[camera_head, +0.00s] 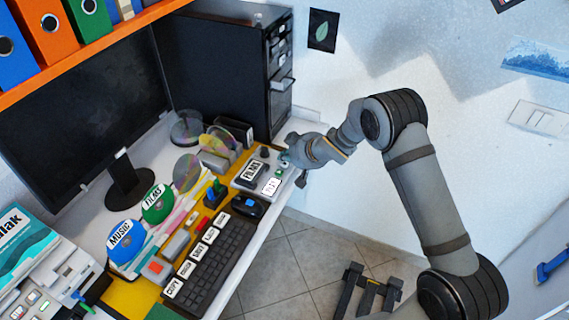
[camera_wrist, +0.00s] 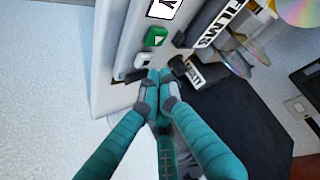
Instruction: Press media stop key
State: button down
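The media player is a pale box (camera_head: 243,181) at the right end of the desk in the head view, with a "FILMS" label and a smaller white label on it. In the wrist view its pale face (camera_wrist: 128,40) carries a green key (camera_wrist: 155,37) with a white mark and a pale key (camera_wrist: 143,60) below it. I cannot read which key is stop. My gripper (camera_wrist: 160,76) has its teal fingers together, with the tips close beside the pale key near the box's end. Contact cannot be told. In the head view my gripper (camera_head: 290,160) is at the box's right end.
A black keyboard (camera_head: 213,266) with labels and a dark mouse (camera_head: 248,206) lie to the left of the box. Discs (camera_head: 157,203) stand along the desk. Open floor (camera_head: 300,265) is in front of the desk.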

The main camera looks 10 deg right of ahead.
aim_at(285, 166)
jog(key=shift+f, duration=0.15)
jog(key=shift+f+b, duration=0.3)
jog(key=shift+b, duration=0.25)
jog(key=shift+f+b, duration=0.45)
dwell(0.4)
dwell(0.4)
jog(key=shift+r+p, duration=0.7)
jog(key=shift+r, duration=0.2)
jog(key=shift+r+p, duration=2.05)
jog(key=shift+r, duration=0.45)
